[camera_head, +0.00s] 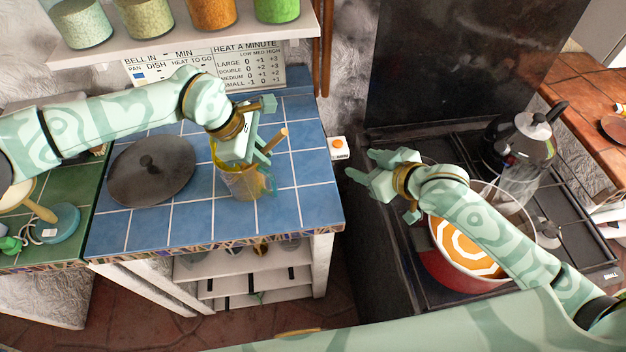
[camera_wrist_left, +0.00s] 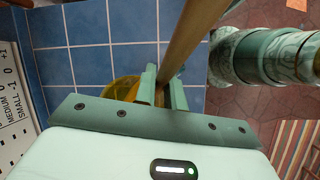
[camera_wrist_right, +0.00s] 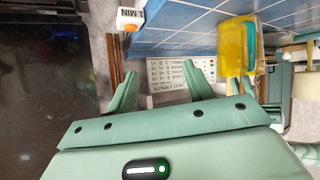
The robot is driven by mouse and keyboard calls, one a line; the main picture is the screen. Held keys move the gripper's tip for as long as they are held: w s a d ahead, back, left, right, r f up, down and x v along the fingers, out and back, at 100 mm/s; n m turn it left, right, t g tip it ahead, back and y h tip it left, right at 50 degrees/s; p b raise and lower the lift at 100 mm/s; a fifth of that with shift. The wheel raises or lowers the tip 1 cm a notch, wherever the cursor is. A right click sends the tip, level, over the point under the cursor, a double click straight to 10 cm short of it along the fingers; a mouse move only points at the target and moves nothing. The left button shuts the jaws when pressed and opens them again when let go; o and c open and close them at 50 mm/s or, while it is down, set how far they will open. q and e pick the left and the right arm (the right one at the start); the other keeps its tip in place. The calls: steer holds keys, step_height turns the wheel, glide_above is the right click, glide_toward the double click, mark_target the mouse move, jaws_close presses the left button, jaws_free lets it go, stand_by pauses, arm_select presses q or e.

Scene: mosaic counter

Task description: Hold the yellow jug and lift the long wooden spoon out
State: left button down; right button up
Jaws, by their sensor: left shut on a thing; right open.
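The yellow jug (camera_head: 240,183) is see-through and stands on the blue tiled counter; it also shows in the right wrist view (camera_wrist_right: 235,45) and partly in the left wrist view (camera_wrist_left: 122,88). The long wooden spoon (camera_head: 277,138) slants up to the right above the jug. My left gripper (camera_head: 266,164) is at the jug's upper right side, shut on the spoon's handle, which runs between its fingers in the left wrist view (camera_wrist_left: 192,35). The spoon's lower end is hard to make out. My right gripper (camera_head: 362,163) is open and empty, right of the counter, apart from the jug.
A dark lid (camera_head: 150,170) lies on the counter (camera_head: 190,222) left of the jug. A small timer (camera_head: 338,148) sits at the counter's right edge. A red pot (camera_head: 447,270) and a kettle (camera_head: 530,145) stand on the stove. A jar shelf (camera_head: 180,45) overhangs the back.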

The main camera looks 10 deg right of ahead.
mark_target(269, 172)
steer(key=s+a+r+g+y, duration=0.1)
steer(key=s+a+r+y, duration=0.15)
steer(key=a, duration=0.35)
steer(key=s+a+r+y, duration=0.2)
steer(key=s+a, duration=0.1)
steer(key=a, duration=0.4)
steer(key=x, duration=1.1)
steer(key=shift+a+f, duration=0.2)
steer(key=shift+f, duration=0.15)
jaws_close()
steer(key=shift+a+r, duration=0.1)
steer(key=shift+r, duration=0.1)
steer(key=shift+c, duration=1.4)
jaws_free()
steer(key=shift+f, duration=0.2)
